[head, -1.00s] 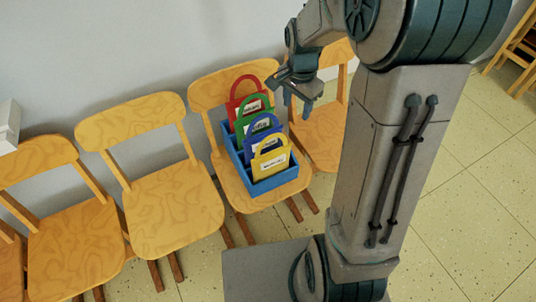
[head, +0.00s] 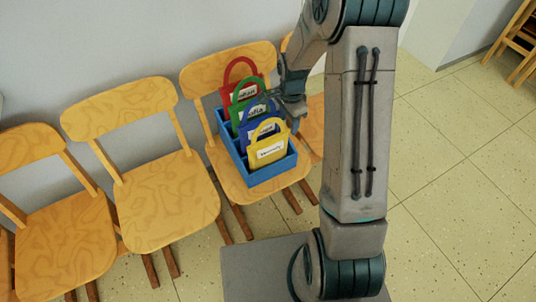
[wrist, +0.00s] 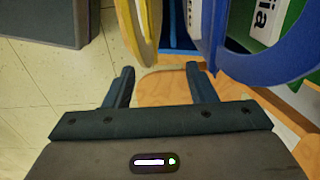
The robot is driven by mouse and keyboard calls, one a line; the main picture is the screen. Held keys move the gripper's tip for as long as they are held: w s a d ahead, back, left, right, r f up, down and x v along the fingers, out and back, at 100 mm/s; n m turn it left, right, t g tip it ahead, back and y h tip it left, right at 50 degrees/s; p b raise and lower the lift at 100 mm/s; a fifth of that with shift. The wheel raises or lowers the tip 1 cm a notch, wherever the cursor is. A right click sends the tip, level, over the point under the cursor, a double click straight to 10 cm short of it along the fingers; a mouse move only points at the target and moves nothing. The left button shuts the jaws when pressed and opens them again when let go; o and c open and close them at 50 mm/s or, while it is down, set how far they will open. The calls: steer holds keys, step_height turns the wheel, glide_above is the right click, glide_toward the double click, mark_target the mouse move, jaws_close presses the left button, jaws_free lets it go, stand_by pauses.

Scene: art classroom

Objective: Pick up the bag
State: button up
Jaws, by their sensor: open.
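Several bag shapes with arched handles and white labels stand in a row in a blue crate (head: 279,176). They are a red bag (head: 233,92), a green bag (head: 237,110), a blue bag (head: 246,135) and a yellow bag (head: 283,149) at the front. My gripper (head: 283,112) is open and empty at the right side of the row, close to the blue bag's handle. In the wrist view its two fingers (wrist: 160,84) are spread. The yellow bag (wrist: 142,30) lies ahead on the left and the blue bag (wrist: 275,62) on the right. I cannot tell whether a finger touches one.
The crate stands on a wooden chair (head: 231,180). More wooden chairs (head: 165,205) line the wall (head: 110,40) to the left. Another chair (head: 314,118) is partly hidden behind my arm. Open tiled floor (head: 450,190) lies at the right.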

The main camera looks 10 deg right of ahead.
mark_target(288, 130)
steer(key=f, duration=0.3)
steer(key=f+b, duration=0.1)
steer(key=f, duration=0.1)
steer(key=shift+s+a, duration=0.1)
steer(key=shift+s, duration=0.3)
jaws_close()
